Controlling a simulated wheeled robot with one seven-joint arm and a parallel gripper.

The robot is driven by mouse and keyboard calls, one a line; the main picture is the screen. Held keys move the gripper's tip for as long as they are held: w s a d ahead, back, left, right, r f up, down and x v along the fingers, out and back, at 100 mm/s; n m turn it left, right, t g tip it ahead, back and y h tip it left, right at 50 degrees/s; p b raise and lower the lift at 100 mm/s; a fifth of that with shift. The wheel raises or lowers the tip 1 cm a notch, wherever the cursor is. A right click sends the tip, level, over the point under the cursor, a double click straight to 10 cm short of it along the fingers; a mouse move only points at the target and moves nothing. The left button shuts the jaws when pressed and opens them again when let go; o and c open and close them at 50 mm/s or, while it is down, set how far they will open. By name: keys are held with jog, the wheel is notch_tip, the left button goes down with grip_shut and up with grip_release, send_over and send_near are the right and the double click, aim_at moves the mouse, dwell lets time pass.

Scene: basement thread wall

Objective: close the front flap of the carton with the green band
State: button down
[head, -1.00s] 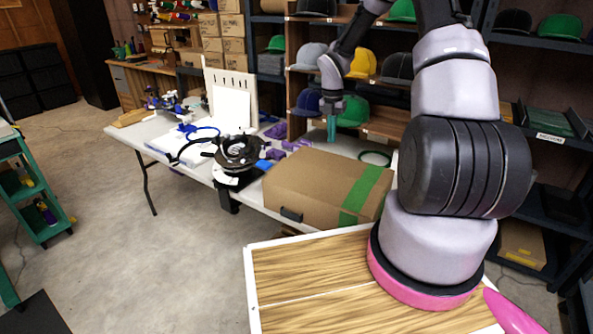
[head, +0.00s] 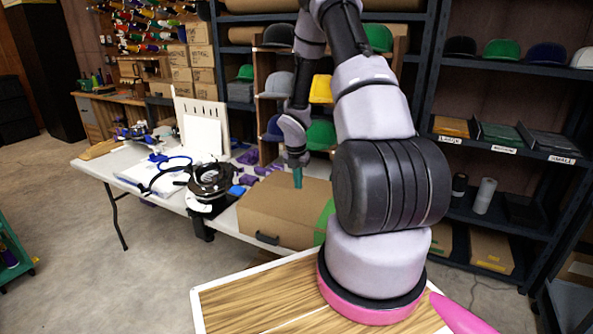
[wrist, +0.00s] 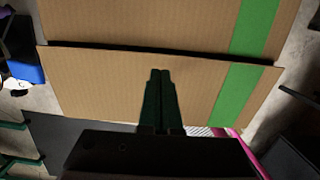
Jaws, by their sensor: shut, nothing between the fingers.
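The carton (head: 262,208) is brown cardboard with a green band (head: 324,217) toward its right end; my arm hides its right part in the head view. In the wrist view two cardboard panels lie apart along a dark seam, a far panel (wrist: 140,22) and a near panel (wrist: 90,85). The green band crosses both to the right of my fingers. My gripper (head: 298,186) is shut and empty, low over the carton's top. Its fingertips (wrist: 160,73) appear over the near panel, just short of the seam. I cannot tell whether they touch it.
A white table (head: 95,167) holds a round black device (head: 210,180) left of the carton. A wooden-topped surface (head: 250,303) lies in front. Cap shelves (head: 270,85) stand behind.

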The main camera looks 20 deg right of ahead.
aim_at(300, 194)
jog(key=shift+w+d+f, duration=0.1)
jog(key=shift+d+f, duration=0.05)
jog(key=shift+f, duration=1.3)
jog(key=shift+w+d+f, duration=0.1)
jog(key=shift+d+f, duration=0.05)
jog(key=shift+f, duration=0.4)
jog(key=shift+w+d+f, duration=0.1)
jog(key=shift+f, duration=0.4)
jog(key=shift+s, duration=0.1)
jog(key=shift+r, duration=0.1)
